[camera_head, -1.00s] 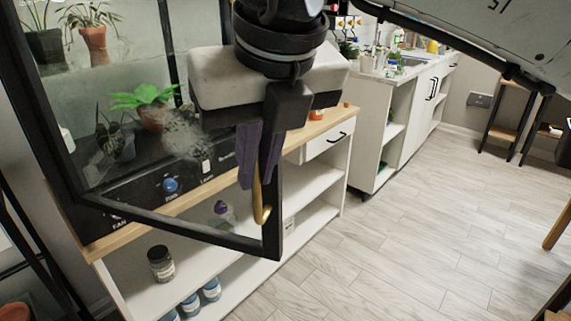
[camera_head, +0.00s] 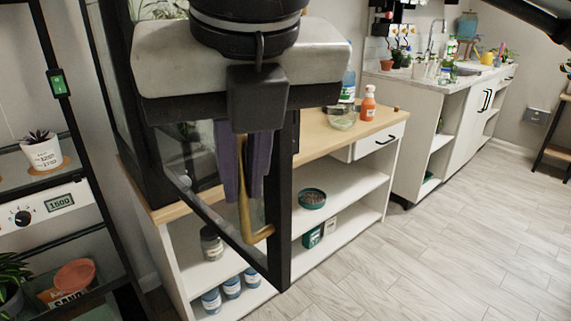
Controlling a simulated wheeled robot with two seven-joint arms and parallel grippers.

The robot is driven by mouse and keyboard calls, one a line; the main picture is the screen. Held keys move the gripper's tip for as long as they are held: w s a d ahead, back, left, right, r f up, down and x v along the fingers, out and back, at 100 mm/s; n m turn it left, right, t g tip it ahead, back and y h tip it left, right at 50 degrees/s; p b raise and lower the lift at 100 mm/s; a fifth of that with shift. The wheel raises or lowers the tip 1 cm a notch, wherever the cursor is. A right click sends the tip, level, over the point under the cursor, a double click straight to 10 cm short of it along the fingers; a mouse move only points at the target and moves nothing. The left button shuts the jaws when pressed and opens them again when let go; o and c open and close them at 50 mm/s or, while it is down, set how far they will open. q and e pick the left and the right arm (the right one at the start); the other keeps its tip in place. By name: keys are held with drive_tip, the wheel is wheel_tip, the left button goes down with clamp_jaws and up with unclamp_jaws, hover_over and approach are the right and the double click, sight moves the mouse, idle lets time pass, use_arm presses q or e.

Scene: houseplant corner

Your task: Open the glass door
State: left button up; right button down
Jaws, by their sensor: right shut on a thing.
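The glass door (camera_head: 215,222) is a glass pane in a black frame. It stands swung out from the black cabinet (camera_head: 150,150) on the wooden counter, with its free edge toward me. A brass handle (camera_head: 246,222) is fixed near that free edge. My right gripper (camera_head: 245,165), with purple finger pads, is shut on the handle's upper part, and the lower curved end shows below the fingers. The gripper and wrist hide part of the door and the cabinet's inside. My left gripper is not in view.
The wooden counter (camera_head: 318,136) holds an orange bottle (camera_head: 368,103) and a glass bowl (camera_head: 341,117). White shelves below hold jars (camera_head: 211,243). A black rack (camera_head: 95,215) with a potted succulent (camera_head: 41,150) stands at left. The floor (camera_head: 450,240) at right is clear.

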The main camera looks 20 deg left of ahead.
drive_tip(key=shift+w+a+r, duration=0.1)
drive_tip(key=shift+w+r, duration=0.05)
drive_tip(key=shift+r, duration=0.1)
drive_tip(key=c, duration=2.1)
unclamp_jaws()
drive_tip(key=shift+a, duration=0.1)
drive_tip(key=p+v, duration=0.1)
drive_tip(key=v, duration=0.9)
drive_tip(key=shift+d, duration=0.2)
